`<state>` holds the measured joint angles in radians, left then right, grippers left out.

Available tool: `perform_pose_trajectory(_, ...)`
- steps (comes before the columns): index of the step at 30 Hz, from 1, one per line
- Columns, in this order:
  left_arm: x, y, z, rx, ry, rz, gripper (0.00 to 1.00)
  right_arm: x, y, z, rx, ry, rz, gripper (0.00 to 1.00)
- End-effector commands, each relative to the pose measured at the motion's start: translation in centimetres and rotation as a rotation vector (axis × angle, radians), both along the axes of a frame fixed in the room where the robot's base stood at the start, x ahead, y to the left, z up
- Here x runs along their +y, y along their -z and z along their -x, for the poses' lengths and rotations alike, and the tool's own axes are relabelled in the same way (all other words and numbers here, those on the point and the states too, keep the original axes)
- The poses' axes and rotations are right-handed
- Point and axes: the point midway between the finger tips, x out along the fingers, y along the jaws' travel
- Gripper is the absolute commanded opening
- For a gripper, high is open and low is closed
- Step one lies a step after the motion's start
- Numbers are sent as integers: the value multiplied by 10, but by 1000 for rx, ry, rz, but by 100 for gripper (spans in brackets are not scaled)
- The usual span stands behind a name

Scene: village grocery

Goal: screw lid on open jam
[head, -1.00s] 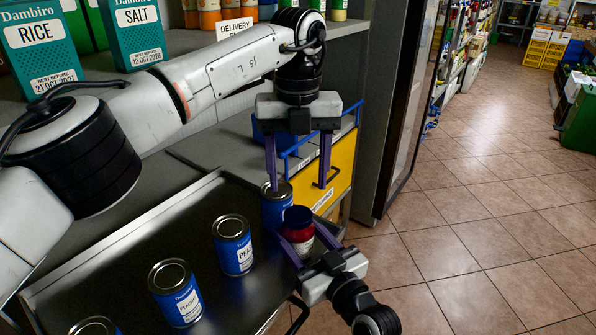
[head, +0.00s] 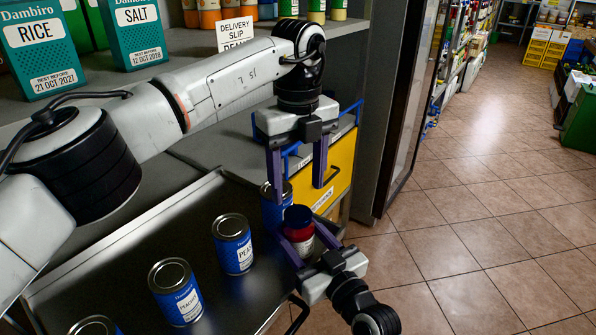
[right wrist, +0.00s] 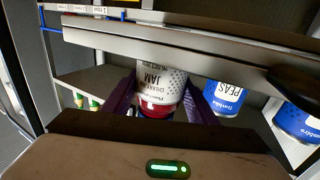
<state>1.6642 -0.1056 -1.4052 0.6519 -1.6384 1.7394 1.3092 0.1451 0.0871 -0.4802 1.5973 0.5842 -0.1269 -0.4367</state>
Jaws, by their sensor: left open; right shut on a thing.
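The jam jar (head: 300,239) is red with a white label and stands upright near the tray's right edge. A dark blue lid (head: 298,215) sits on its top; I cannot tell how tight it is. My right gripper (head: 298,250) is shut around the jar from the lower right. In the right wrist view the jar (right wrist: 160,88) appears upside down between the purple fingers (right wrist: 162,100), its cherry jam label showing. My left gripper (head: 297,192) points down, open and empty, with its fingertips just above the lid and apart from it.
The dark tray (head: 130,235) holds several blue cans, including a peas can (head: 233,244) left of the jar and another can (head: 275,206) close behind it. A yellow panel (head: 338,172) with a blue frame stands behind. Open tiled floor (head: 480,230) lies to the right.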

Motion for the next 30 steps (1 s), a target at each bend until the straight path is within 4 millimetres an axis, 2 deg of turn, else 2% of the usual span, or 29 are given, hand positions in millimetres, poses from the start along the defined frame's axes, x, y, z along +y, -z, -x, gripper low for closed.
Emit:
perform_pose_trajectory(3, 1, 21, 0, 4, 0, 0, 59, 0, 1, 0, 1, 0, 1, 0)
perform_pose_trajectory(10, 0, 51, 0, 1, 0, 1, 59, 0, 1, 0, 1, 0, 1, 0)
perform_pose_trajectory(15, 0, 60, 0, 0, 0, 0, 59, 0, 1, 0, 1, 0, 1, 0)
perform_pose_trajectory(23, 0, 60, 0, 0, 0, 0, 59, 0, 1, 0, 1, 0, 1, 0)
perform_pose_trajectory(30, 0, 60, 0, 0, -1, 0, 20, 0, 1, 0, 1, 0, 1, 0)
